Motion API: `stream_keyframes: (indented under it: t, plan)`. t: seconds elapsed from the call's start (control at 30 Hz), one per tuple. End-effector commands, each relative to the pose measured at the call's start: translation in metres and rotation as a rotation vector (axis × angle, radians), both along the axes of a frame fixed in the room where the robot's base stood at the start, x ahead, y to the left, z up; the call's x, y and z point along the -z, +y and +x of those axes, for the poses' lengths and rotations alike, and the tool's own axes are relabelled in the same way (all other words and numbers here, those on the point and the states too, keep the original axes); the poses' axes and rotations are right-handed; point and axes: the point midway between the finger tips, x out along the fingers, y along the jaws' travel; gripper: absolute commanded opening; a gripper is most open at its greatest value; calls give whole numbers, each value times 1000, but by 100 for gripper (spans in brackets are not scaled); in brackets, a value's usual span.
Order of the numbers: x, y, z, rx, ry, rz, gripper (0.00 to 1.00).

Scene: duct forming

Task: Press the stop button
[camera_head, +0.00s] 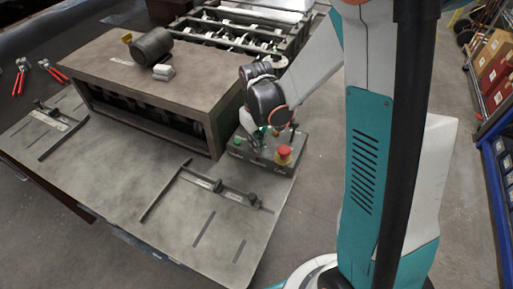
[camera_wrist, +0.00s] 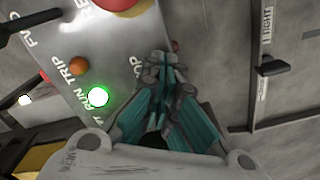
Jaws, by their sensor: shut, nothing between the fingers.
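The control box (camera_head: 235,151) stands at the table's right edge, and its grey panel (camera_wrist: 115,50) fills the upper left of the wrist view. A small red button (camera_wrist: 175,45) shows partly behind my fingertips, beside lettering ending in "OP"; most of it is hidden. My gripper (camera_wrist: 163,62) is shut and empty, with its tips over the panel close to that button. I cannot tell whether they touch it. In the head view my gripper (camera_head: 264,132) is above the box and hides part of its top.
A large red mushroom button (camera_head: 283,153) sits at the box's front; it also shows in the wrist view (camera_wrist: 118,4). A lit green lamp (camera_wrist: 98,97) and an orange lamp (camera_wrist: 78,66) are on the panel. The forming machine (camera_head: 150,117) stands left of the box.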

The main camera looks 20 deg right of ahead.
Motion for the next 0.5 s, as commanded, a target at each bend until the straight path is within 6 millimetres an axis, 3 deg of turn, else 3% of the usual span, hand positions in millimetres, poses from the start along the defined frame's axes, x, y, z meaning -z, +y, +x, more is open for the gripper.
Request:
stream_keyframes:
  t: [0.27,0.5]
  plan:
    - [0,0,0,0,0,0,0]
    - [-15,0,0,0,0,0,0]
